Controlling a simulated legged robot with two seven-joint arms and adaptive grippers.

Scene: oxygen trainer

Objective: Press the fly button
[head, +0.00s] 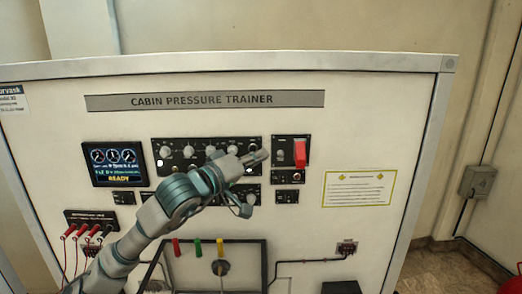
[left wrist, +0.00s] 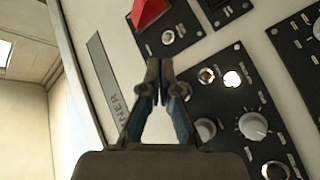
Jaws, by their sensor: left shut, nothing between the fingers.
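The black control panel (head: 180,146) with several knobs and small buttons sits in the upper middle of the trainer board; its labels are too small to read, so I cannot tell which control is the fly button. My left gripper (head: 260,156) is shut and empty in front of this panel's right end, covering part of it. In the left wrist view the closed fingertips (left wrist: 159,62) point at the board between the knob panel and the red-cover panel. A lit white button (left wrist: 232,79) shows right of the fingertips, apart from them. My right gripper is not in view.
A red switch cover (head: 300,153) stands out just right of the gripper. A screen (head: 118,163) reading READY is at the left. Red connectors with cables (head: 83,231) and a framed unit with coloured levers (head: 198,248) lie lower. The board's upper strip is clear.

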